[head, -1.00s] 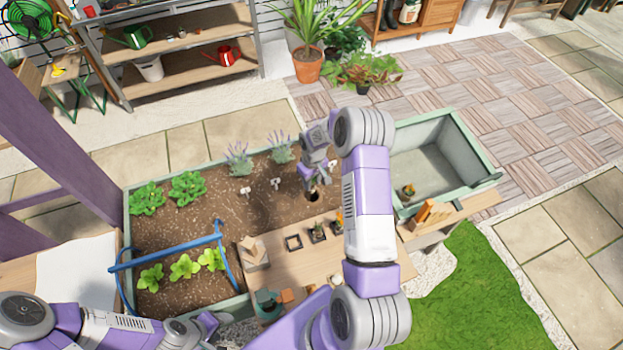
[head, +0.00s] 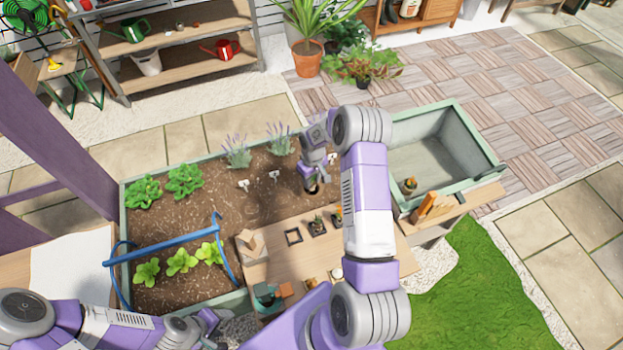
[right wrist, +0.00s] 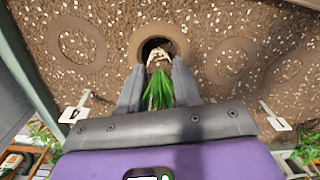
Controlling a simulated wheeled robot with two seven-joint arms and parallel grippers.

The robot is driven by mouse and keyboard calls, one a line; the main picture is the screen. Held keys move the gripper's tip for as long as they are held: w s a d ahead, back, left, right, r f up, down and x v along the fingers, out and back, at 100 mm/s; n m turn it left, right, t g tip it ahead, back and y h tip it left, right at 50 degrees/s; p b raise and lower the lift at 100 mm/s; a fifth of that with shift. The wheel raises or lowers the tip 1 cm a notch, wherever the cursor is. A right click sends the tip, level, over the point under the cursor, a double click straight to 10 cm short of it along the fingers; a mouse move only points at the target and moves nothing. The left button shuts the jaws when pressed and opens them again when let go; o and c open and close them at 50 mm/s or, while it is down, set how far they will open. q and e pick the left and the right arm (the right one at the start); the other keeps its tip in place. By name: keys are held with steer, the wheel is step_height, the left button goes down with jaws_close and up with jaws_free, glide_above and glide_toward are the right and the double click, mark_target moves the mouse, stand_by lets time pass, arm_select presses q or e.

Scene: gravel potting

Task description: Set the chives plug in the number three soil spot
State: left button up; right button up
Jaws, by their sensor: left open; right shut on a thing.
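The chives plug (right wrist: 160,88), green leaves above a pale root ball, is between the fingers of my right gripper (right wrist: 158,76), which is shut on it. In the right wrist view its root end is at a dark round hole (right wrist: 150,46) in the soil; how deep it sits is hidden. In the head view my right gripper (head: 312,187) is low over the planter soil (head: 205,220), at the same hole. White markers stand in the soil (right wrist: 76,107); their numbers are unreadable. My left gripper (head: 208,322) is open at the bottom of the head view, partly hidden.
A wooden board (head: 283,262) at the planter's front right holds small potted plugs (head: 317,226) and a square frame (head: 293,237). A blue handle-like bar (head: 165,250) spans the left soil. Lettuces and lavender (head: 237,152) grow around. A green-rimmed basin (head: 470,126) is at right.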

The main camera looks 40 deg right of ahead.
steer(key=shift+f+b, duration=0.95)
steer(key=shift+f, duration=0.25)
stand_by(0.3)
steer(key=o, duration=1.3)
steer(key=shift+c, duration=0.2)
steer(key=shift+r, duration=0.1)
steer(key=shift+r+p, duration=2.7)
steer(key=shift+r, duration=1.75)
